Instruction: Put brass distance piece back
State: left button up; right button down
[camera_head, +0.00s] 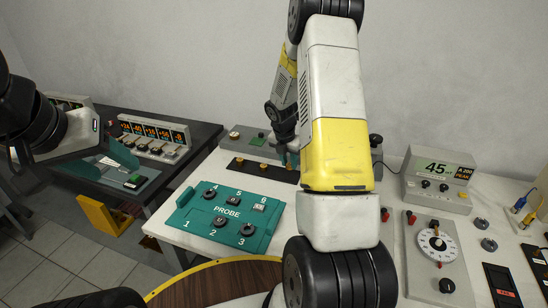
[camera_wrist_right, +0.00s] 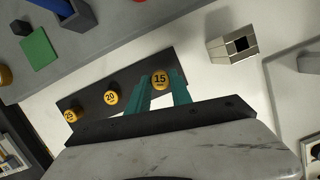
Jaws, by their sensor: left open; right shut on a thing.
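Brass distance pieces sit on a black strip (camera_head: 252,168). In the right wrist view the piece marked 15 (camera_wrist_right: 160,79) is between the teal fingertips of my right gripper (camera_wrist_right: 161,82), which is shut on it. The piece marked 20 (camera_wrist_right: 111,97) and the one marked 25 (camera_wrist_right: 70,116) stand in a row beside it on the strip. The 15 piece is over the strip's end; I cannot tell whether it is fully seated. In the head view my right gripper (camera_head: 287,158) is partly hidden by my arm. My left gripper (camera_head: 112,160) is open, off to the left.
The teal PROBE board (camera_head: 227,224) lies in front of the strip. A grey metal block with a square hole (camera_wrist_right: 232,45) stands near the gripper. A meter reading 45 (camera_head: 440,178) and a dial panel (camera_head: 437,262) are to the right. A dark bench (camera_head: 195,135) is at left.

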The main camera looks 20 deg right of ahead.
aim_at(288, 165)
jog(key=shift+a+x, duration=0.2)
jog(key=shift+x, duration=0.65)
jog(key=shift+a+x, duration=0.15)
jog(key=shift+x, duration=0.75)
jog(key=shift+f, duration=0.15)
jog(key=c, duration=1.1)
grip_release()
jog(key=shift+c, duration=0.2)
jog(key=s+a+r+m, duration=0.2)
jog(key=s+r, duration=0.1)
jog(key=r, duration=0.4)
jog(key=s+a+r+m+t, duration=0.1)
jog(key=s+a+r+m, duration=0.15)
jog(key=r, duration=0.55)
jog(key=s+a+r+m, duration=0.1)
jog(key=s+r+m, duration=0.2)
jog(key=r, duration=0.4)
jog(key=s+a+r+m+t+y, duration=0.1)
jog(key=s+a+r+m+y, duration=0.1)
jog(key=s+a+r+m, duration=0.3)
jog(key=s+a+r+m+t+y, duration=0.2)
jog(key=s+a+r+m, duration=0.3)
jog(key=s+m, duration=0.8)
jog(key=s+r, duration=0.1)
jog(key=s, duration=0.1)
jog(key=shift+s+y, duration=0.3)
